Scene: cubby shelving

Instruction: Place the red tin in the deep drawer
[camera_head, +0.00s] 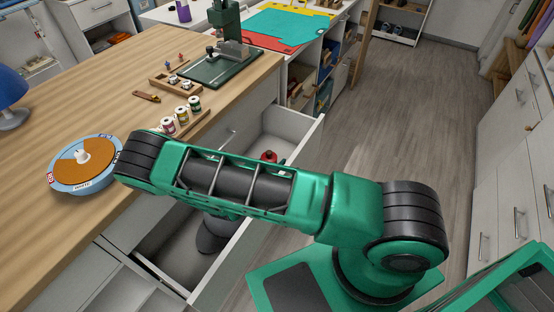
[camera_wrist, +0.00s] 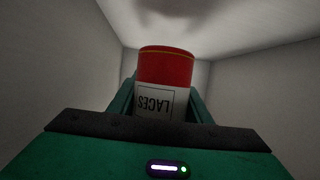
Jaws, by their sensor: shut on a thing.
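The red tin (camera_wrist: 165,68), with a white label reading LACES upside down, is held between my gripper's green fingers (camera_wrist: 158,100) in the wrist view. Pale walls surround it on both sides and beyond. In the head view the deep drawer (camera_head: 297,122) is pulled out from the workbench, and my arm crosses over it with its wrist down inside. A small red shape (camera_head: 268,156) shows in the drawer just past my arm and appears to be the tin. My arm hides most of the gripper there. I cannot tell whether the tin touches the drawer floor.
The wooden worktop (camera_head: 95,100) holds a blue round tray (camera_head: 88,184), several thread spools (camera_head: 182,117) and a green press (camera_head: 228,45). A blue lamp (camera_head: 10,90) stands at the left edge. Drawers (camera_head: 505,190) line the right. The wooden floor (camera_head: 420,110) between is clear.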

